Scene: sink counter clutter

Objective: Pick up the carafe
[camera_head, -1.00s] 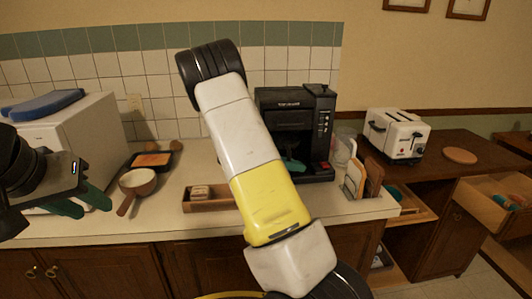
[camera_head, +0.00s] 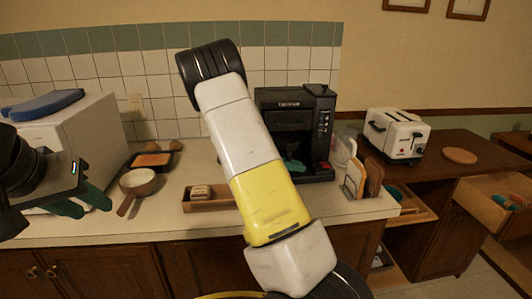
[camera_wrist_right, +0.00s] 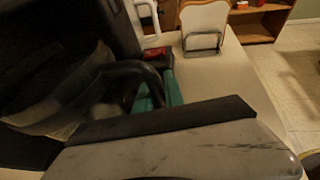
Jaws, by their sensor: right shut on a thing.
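The carafe (camera_wrist_right: 50,95) is dark glass with a black handle (camera_wrist_right: 135,70) and fills the left of the right wrist view. My right gripper (camera_wrist_right: 152,98) has its teal fingers at the handle and is shut on it. In the head view my right arm hides most of the carafe, and only a bit of teal finger (camera_head: 294,165) shows in front of the black coffee maker (camera_head: 322,115). I cannot tell whether the carafe is clear of the coffee maker's base. My left gripper (camera_head: 82,203) is open and empty at the left, over the counter's front.
A brown-handled pan (camera_head: 138,182), a wooden box (camera_head: 205,205) and a white microwave-like box (camera_head: 85,140) are on the left counter. Boards in a rack (camera_head: 365,180) and a clear pitcher (camera_head: 343,148) stand right of the coffee maker. A white toaster (camera_head: 396,133) is further right.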

